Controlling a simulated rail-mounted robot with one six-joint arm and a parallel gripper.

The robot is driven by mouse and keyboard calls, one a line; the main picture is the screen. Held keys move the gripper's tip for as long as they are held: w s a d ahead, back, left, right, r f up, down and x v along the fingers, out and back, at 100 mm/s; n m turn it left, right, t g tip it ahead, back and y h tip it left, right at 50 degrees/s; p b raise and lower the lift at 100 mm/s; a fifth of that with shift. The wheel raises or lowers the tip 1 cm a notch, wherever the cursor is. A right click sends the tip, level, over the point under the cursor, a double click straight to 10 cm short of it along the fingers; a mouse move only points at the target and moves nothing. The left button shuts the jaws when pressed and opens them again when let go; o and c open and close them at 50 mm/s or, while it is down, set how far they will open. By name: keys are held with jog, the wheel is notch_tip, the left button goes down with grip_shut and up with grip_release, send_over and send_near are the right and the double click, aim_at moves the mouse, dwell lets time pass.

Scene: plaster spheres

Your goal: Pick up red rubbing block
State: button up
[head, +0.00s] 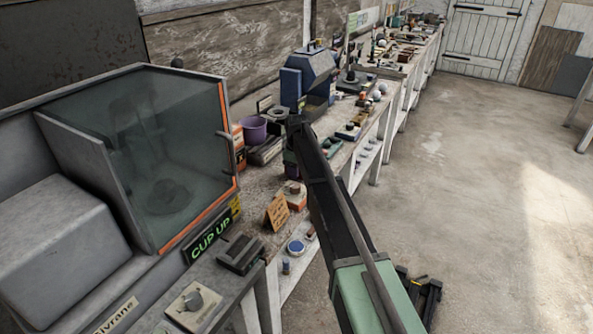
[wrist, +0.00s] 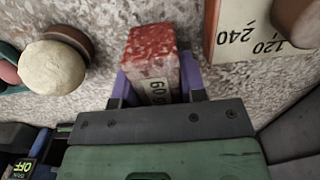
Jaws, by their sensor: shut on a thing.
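The red rubbing block (wrist: 152,62) has a speckled red top and a pale front face with a partly readable printed number. It sits between the two purple fingers of my gripper (wrist: 160,84) in the wrist view. The fingers press on its left and right sides, and the gripper is shut on it. I cannot tell whether the block touches the bench top or is just above it. In the head view my dark arm reaches over the bench, and the held block cannot be made out clearly.
A cream plaster sphere (wrist: 52,68) on a brown base stands left of the block. A board marked 240 and 120 (wrist: 262,30) lies to the right, with a brown rounded thing (wrist: 298,22) on it.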

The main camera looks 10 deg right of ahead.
notch_tip(320, 180, up, 18)
jog(key=p, duration=1.7)
jog(key=shift+r, duration=0.1)
jog(key=o, duration=0.6)
jog(key=c, duration=0.5)
